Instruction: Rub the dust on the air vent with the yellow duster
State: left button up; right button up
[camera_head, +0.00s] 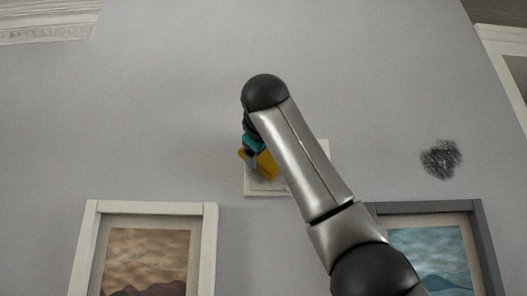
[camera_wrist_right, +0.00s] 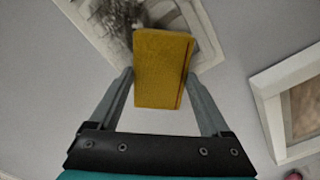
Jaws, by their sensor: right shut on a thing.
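The air vent (camera_head: 256,190) is a white panel on the grey wall, partly hidden behind my right arm in the head view. In the right wrist view the vent (camera_wrist_right: 98,48) fills the top, with dark grey dust over its slats. My right gripper (camera_head: 253,163) is in front of the vent's left part. It is shut on the yellow duster (camera_head: 266,164), which also shows between the fingers in the right wrist view (camera_wrist_right: 160,72). The duster overlaps the vent in both views; I cannot tell whether it touches it. My left gripper is not in view.
A white-framed picture (camera_head: 207,240) hangs below left of the vent, a grey-framed one (camera_head: 482,245) below right. A dark smudge (camera_head: 441,160) marks the wall at right. Another frame (camera_head: 500,50) is at the upper right edge. The wall left of the vent is clear.

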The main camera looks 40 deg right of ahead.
jog(key=shift+w+d, duration=0.2)
jog(key=s+d+b, duration=0.1)
jog(key=s+d, duration=0.6)
jog(key=d, duration=0.2)
jog(key=shift+s, duration=0.35)
dwell(0.9)
jog(key=shift+d, duration=0.1)
jog(key=shift+w+a+p, duration=0.15)
jog(key=shift+w+a, duration=1.15)
jog(key=shift+a, duration=0.25)
jog(key=shift+w+a+p, duration=0.2)
jog(key=shift+w+a, duration=1.1)
jog(key=shift+a, duration=0.2)
jog(key=shift+w+a+p, duration=0.15)
jog(key=shift+w+a, duration=1.15)
jog(key=shift+a, duration=0.25)
